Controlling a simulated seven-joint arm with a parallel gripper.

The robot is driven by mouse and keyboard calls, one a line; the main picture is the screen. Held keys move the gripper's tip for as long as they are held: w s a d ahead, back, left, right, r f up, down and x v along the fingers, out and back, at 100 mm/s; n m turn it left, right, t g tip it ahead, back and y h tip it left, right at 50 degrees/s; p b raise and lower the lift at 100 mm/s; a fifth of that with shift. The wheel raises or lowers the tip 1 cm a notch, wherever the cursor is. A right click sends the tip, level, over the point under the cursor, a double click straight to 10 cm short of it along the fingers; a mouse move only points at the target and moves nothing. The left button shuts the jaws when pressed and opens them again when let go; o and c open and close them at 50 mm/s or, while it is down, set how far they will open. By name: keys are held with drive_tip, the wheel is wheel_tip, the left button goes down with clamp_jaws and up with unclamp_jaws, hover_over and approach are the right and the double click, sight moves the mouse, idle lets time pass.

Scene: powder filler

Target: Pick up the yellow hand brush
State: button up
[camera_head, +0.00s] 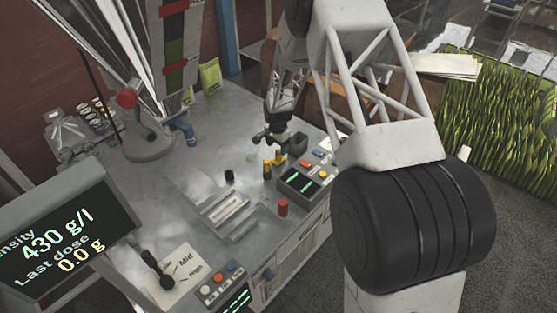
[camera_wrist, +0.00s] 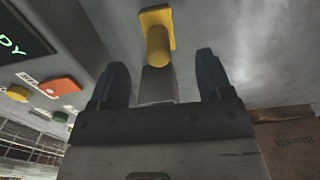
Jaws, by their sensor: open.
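The yellow hand brush (camera_head: 279,159) is on the grey machine top, just below my gripper in the head view. In the wrist view the brush (camera_wrist: 157,42) shows as a flat yellow end and a rounded yellow part, in line with the gap between my fingers. My gripper (camera_head: 268,139) is open, with its dark fingers (camera_wrist: 160,72) spread on either side of that line. A grey block sits between the fingers in the wrist view; I cannot tell what it belongs to. Contact with the brush cannot be made out.
A control box (camera_head: 300,182) with colored buttons stands right of the brush. A red cylinder (camera_head: 283,207) and a small black cylinder (camera_head: 229,176) stand nearby. A recessed tray (camera_head: 236,232) lies in front. A display (camera_head: 62,240) is at the left.

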sight(278, 157)
drive_tip(key=shift+f, duration=0.9)
drive_tip(key=shift+d+f, duration=0.2)
drive_tip(key=shift+f, duration=2.4)
drive_tip(key=c, duration=1.1)
drive_tip(key=shift+r, duration=0.1)
